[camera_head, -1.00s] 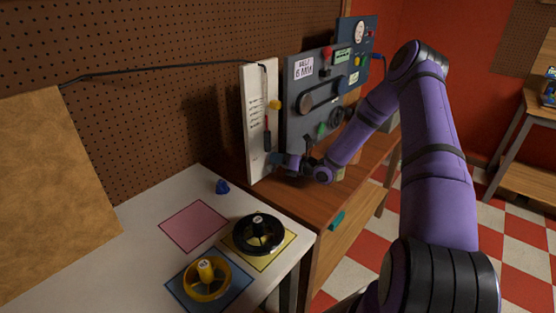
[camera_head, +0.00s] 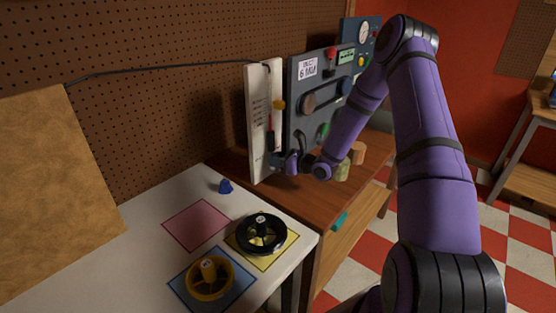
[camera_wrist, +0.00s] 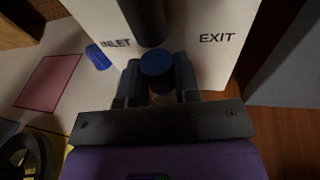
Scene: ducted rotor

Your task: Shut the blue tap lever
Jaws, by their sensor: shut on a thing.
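The blue tap lever shows in the wrist view as a round dark blue end (camera_wrist: 156,65) between my two fingers, in front of the white board (camera_wrist: 213,62) and below a dark tube. The board is printed INLET on the left and EXIT on the right. My gripper (camera_wrist: 158,76) is shut on the lever, one finger on each side. In the head view my gripper (camera_head: 277,161) is at the lower part of the white board (camera_head: 257,120). The lever's pivot and angle are hidden by my gripper and wrist.
A grey panel (camera_head: 305,125) with knobs stands right of the board. On the white table lie a small blue piece (camera_head: 225,186), a black wheel (camera_head: 262,234) and a yellow wheel (camera_head: 209,278). The pink square (camera_head: 197,224) is clear.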

